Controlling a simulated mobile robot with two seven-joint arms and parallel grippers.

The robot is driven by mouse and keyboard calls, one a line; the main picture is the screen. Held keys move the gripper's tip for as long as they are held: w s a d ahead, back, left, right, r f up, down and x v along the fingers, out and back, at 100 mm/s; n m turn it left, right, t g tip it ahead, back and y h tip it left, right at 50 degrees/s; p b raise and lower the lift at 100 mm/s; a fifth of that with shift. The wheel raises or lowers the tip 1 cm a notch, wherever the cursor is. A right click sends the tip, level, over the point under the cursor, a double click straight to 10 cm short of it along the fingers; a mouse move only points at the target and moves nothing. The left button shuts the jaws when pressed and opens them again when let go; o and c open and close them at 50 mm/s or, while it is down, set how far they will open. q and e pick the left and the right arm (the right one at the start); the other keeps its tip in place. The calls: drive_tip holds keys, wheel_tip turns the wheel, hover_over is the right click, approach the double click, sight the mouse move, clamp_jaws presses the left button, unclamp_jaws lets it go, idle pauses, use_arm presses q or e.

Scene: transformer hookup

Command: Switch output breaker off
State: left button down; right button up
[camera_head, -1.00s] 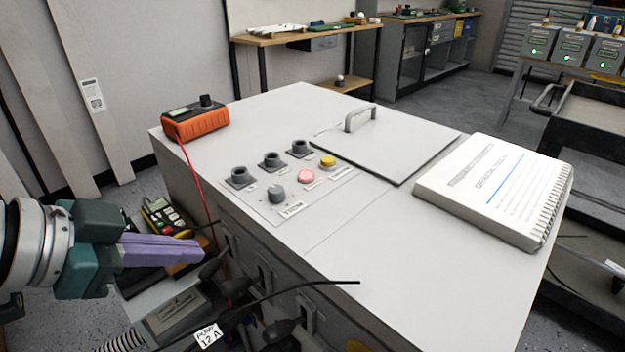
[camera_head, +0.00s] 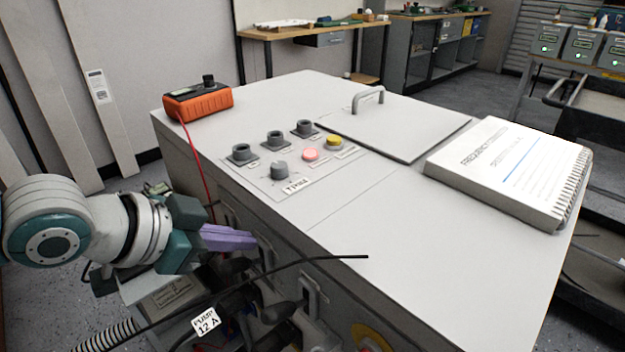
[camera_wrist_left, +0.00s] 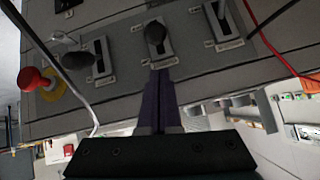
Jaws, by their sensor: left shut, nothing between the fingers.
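A grey cabinet (camera_head: 390,215) carries a row of lever switches on its front face. In the left wrist view these are a middle switch (camera_wrist_left: 157,48), one on the left (camera_wrist_left: 103,62) and one on the right (camera_wrist_left: 222,22). I cannot read which is the output breaker. My left gripper (camera_head: 252,241) is shut and empty, its purple fingers pointing at the cabinet front. In the wrist view the fingertips (camera_wrist_left: 159,74) are at the lower end of the middle switch; I cannot tell whether they touch. My right gripper is not in view.
A black cable (camera_head: 325,258) crosses in front of the panel, with a "PUMP 12 A" tag (camera_head: 206,321) below. A red stop button (camera_wrist_left: 30,79) sits near the switches. An orange meter (camera_head: 198,102) and a notebook (camera_head: 510,172) lie on the cabinet top.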

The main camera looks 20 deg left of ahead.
sight(227, 265)
use_arm(q)
drive_tip(key=shift+s+a+f, duration=0.25)
drive_tip(key=shift+f, duration=0.25)
drive_tip(key=shift+s+a+f, duration=0.2)
drive_tip(key=shift+f, duration=0.25)
drive_tip(key=shift+s+f+b, duration=0.1)
drive_tip(key=shift+f+b, duration=0.1)
drive_tip(key=shift+b, duration=0.4)
drive_tip(key=shift+s+a+t, duration=0.1)
drive_tip(key=shift+t, duration=0.2)
drive_tip(key=shift+s+f+t+b, duration=0.2)
drive_tip(key=shift+t+b, duration=0.1)
drive_tip(key=shift+b, duration=0.4)
